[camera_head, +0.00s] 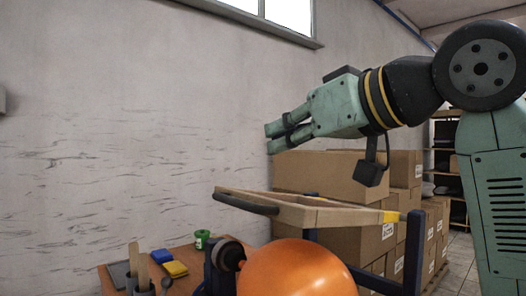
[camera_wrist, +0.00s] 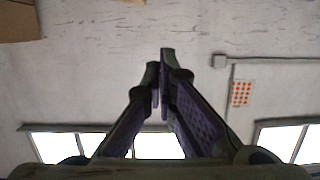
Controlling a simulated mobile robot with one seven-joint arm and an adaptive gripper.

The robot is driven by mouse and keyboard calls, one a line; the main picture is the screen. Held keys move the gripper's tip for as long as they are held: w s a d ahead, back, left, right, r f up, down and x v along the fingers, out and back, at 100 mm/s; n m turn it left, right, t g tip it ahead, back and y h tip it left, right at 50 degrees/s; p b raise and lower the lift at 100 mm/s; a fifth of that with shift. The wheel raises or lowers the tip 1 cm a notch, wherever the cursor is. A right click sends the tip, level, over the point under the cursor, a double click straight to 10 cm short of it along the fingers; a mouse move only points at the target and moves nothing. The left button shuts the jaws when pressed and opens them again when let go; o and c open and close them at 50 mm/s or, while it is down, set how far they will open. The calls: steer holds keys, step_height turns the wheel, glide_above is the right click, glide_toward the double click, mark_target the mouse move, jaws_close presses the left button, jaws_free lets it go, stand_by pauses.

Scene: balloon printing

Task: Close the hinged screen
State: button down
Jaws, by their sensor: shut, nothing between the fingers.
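The hinged screen (camera_head: 340,214) is a light wooden frame with a dark handle bar (camera_head: 246,203) at its left end and a yellow patch near its right end. It is raised above the orange balloon (camera_head: 298,270), tilted slightly, with its right end at a blue post. My gripper (camera_head: 268,139) is above and to the left of the frame, pointing left, apart from it. Its fingers are shut and empty. The screen is not seen in the wrist view.
A wooden table (camera_head: 118,276) holds a blue block (camera_head: 162,256), a yellow block (camera_head: 175,269), a green tin (camera_head: 202,238) and wooden-handled tools. Stacked cardboard boxes (camera_head: 315,172) stand behind the screen. The space at the left, before the wall, is clear.

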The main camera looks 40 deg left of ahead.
steer(key=p+x, duration=0.1)
steer(key=x, duration=0.4)
steer(key=shift+a+r, duration=0.1)
steer(key=shift+a, duration=0.35)
steer(key=p+x, duration=0.2)
steer(key=x, duration=0.6)
steer(key=shift+p, duration=0.4)
steer(key=f, duration=0.3)
steer(key=shift+w+a+f+p, duration=0.1)
steer(key=shift+a+p, duration=0.25)
steer(key=shift+a, duration=0.05)
steer(key=shift+f, duration=0.6)
steer(key=shift+f, duration=0.1)
